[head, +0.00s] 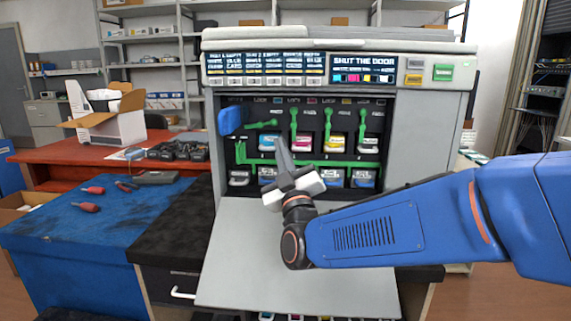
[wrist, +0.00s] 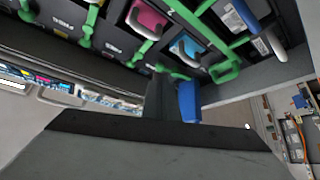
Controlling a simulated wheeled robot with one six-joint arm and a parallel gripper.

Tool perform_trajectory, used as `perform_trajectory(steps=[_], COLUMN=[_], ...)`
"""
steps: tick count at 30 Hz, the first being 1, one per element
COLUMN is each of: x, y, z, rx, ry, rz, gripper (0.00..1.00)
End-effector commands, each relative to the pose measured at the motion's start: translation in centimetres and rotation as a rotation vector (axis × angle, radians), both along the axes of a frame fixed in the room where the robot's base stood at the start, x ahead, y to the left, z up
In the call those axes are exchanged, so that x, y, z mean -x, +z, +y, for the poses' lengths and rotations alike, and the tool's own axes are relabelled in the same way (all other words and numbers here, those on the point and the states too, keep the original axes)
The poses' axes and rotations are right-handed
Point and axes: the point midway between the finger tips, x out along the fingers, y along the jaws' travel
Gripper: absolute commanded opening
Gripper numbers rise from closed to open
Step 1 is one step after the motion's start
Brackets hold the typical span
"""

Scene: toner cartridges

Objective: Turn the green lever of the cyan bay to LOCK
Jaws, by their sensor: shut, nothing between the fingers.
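The cyan bay (head: 267,143) is the leftmost in the upper row of the open printer. Its green lever (head: 261,124) lies nearly level, while the other bays' levers stand upright. The cyan cartridge also shows in the wrist view (wrist: 188,47), beside the magenta one. My gripper (head: 281,143) is shut and empty. In the head view its tips overlap the right side of the cyan bay, below and right of the lever. In the wrist view the fingers (wrist: 158,98) point toward the bays; I cannot tell whether they touch anything. The lever markings are too small to read.
A blue block (head: 229,119) sticks out at the opening's left edge. A green bar (head: 310,162) runs below the upper bays. The grey door (head: 300,260) is folded down. The screen (head: 362,69) reads "SHUT THE DOOR". Tools lie on the blue bench (head: 60,222) at left.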

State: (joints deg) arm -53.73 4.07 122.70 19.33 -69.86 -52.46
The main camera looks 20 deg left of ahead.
Motion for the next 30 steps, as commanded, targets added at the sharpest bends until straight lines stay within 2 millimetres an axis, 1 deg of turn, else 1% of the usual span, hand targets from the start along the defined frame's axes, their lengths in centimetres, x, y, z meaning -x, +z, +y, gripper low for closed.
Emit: perform_trajectory(steps=[1, 6, 12, 30], x=[-0.7, -2.5, -3.6, -3.9], y=[0.5, 1.7, 2.5, 2.8], z=[0.4, 1.6, 2.3, 2.4], rx=[-0.001, -0.001, 0.000, 0.017], ry=[-0.001, -0.001, 0.000, 0.001], rz=[-0.001, 0.000, 0.000, -0.005], gripper=[0.00, 0.00, 0.00, 0.00])
